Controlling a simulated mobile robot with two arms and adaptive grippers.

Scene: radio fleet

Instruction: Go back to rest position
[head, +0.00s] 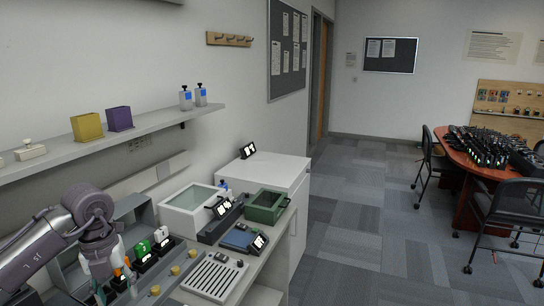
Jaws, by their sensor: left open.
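My left arm comes in from the lower left and bends down over the workbench. My left gripper (112,286) points down beside the row of small devices on the bench. It is open, and I see nothing held in it. Its fingertips are small and partly merge with the things around them. A green item (142,247) and a white item (161,234) stand just right of it. My right gripper is not in view.
The bench also holds a white bin (190,207), a green tray (265,206) and a vented white panel (214,278). A wall shelf (150,130) hangs above the arm. A table with chairs (480,165) stands at right; the carpet between is clear.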

